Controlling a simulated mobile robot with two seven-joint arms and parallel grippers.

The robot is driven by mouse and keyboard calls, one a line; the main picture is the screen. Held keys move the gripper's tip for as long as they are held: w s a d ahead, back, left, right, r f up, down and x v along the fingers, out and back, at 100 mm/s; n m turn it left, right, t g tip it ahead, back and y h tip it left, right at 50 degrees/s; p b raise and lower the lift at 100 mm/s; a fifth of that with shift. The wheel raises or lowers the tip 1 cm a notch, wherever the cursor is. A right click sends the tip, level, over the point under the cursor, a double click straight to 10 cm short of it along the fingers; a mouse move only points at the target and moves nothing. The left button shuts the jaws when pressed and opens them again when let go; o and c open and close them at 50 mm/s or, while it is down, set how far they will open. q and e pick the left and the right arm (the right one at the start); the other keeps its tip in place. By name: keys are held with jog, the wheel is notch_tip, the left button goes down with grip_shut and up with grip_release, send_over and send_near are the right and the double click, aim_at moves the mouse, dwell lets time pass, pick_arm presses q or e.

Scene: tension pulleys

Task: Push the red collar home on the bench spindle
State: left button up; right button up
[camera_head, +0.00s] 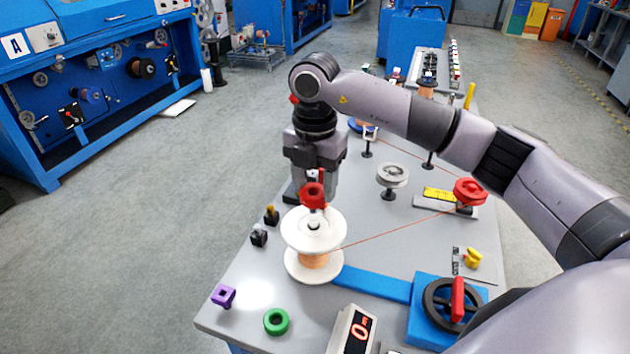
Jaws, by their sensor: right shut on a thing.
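My right gripper (314,176) comes down from above and is shut on the red collar (313,196). The collar is over the top of the bench spindle (314,218), which stands up through a white spool (299,228) wound with copper-coloured wire. A short pale stretch of spindle shows between the collar and the spool's upper flange. I cannot tell whether the collar is around the spindle's tip or just above it. The spool sits upright near the front left of the bench. My left gripper is not in view.
The grey bench (400,240) holds a purple piece (223,296), a green ring (276,321), a digital display (353,332) and a blue handwheel unit (432,325). An orange wire runs from the spool to a red pulley (469,191). A grey pulley (392,176) stands nearby.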

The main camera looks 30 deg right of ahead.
aim_at(316, 213)
jog(key=shift+f, duration=0.1)
dwell(0.5)
jog(key=shift+f+b, duration=0.8)
jog(key=shift+f, duration=0.6)
jog(key=shift+f, duration=0.2)
jog(key=shift+f+b, duration=0.85)
jog(key=shift+f, duration=0.45)
jog(key=shift+f, duration=0.1)
jog(key=shift+f, duration=0.3)
jog(key=shift+s+f, duration=0.1)
jog(key=shift+f, duration=0.1)
dwell(0.5)
